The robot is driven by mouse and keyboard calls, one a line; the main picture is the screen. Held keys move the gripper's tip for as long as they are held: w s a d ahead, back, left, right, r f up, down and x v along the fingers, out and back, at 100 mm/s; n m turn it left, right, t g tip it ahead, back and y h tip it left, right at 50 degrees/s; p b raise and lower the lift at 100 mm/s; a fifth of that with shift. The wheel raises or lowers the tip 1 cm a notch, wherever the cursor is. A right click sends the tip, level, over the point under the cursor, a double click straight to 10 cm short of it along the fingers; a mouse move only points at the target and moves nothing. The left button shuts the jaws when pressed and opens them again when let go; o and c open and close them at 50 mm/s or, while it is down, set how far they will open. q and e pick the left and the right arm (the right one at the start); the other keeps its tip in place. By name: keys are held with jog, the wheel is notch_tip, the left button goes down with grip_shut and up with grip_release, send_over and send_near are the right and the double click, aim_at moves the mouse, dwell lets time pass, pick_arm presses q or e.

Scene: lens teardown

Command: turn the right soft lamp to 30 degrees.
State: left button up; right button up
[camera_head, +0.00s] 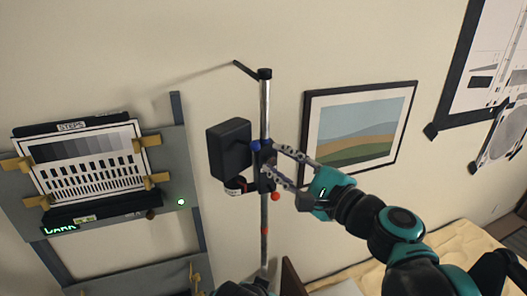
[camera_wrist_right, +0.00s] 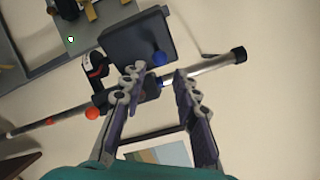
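The soft lamp is a dark box-shaped head (camera_head: 229,148) clamped beside an upright metal pole (camera_head: 265,105). The lamp head also shows in the right wrist view (camera_wrist_right: 138,45). A blue knob (camera_wrist_right: 160,57) sits between the lamp and the pole, and a red knob (camera_head: 275,196) is lower down. My right gripper (camera_head: 269,160) is at the clamp from the right, with its two fingers apart. In the right wrist view the blue knob is just beyond the gap between the fingertips; contact cannot be told. My left gripper does not show. I cannot read the lamp's angle.
A grey board (camera_head: 175,140) with a striped test chart (camera_head: 88,160) stands at the left. A framed landscape picture (camera_head: 358,125) hangs on the wall behind my right gripper. A wooden surface (camera_head: 460,250) lies at the lower right.

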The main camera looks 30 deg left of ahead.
jog(key=shift+v, duration=1.6)
jog(key=shift+f, duration=0.1)
jog(key=s+d+f+n+h+b, duration=0.1)
jog(key=d+f+n+h+b, duration=0.15)
jog(key=d+f+b, duration=0.75)
jog(key=f+n+h+b, duration=0.2)
jog(key=f+h+b, duration=0.15)
jog(key=f, duration=1.35)
jog(key=s+d+f+n+h+b, duration=0.1)
jog(key=d+f+n+h+b, duration=0.15)
jog(key=d+f+b, duration=0.8)
jog(key=s+d+f+n+h+b, duration=0.1)
jog(key=d+f+b, duration=0.3)
jog(key=f, duration=0.7)
jog(key=s+d+f+n+h+b, duration=0.2)
jog(key=d+f+h+b, duration=0.2)
jog(key=f, duration=0.6)
jog(key=s+d+f+n+h+b, duration=0.1)
jog(key=s+d+f+h+b, duration=0.1)
jog(key=d+f, duration=0.5)
notch_tip(320, 180, down, 5)
jog(key=h+b, duration=0.1)
jog(key=b, duration=0.1)
jog(key=shift+s+r+n+b, duration=0.2)
jog(key=shift+s+n+b, duration=0.1)
jog(key=shift+b, duration=0.1)
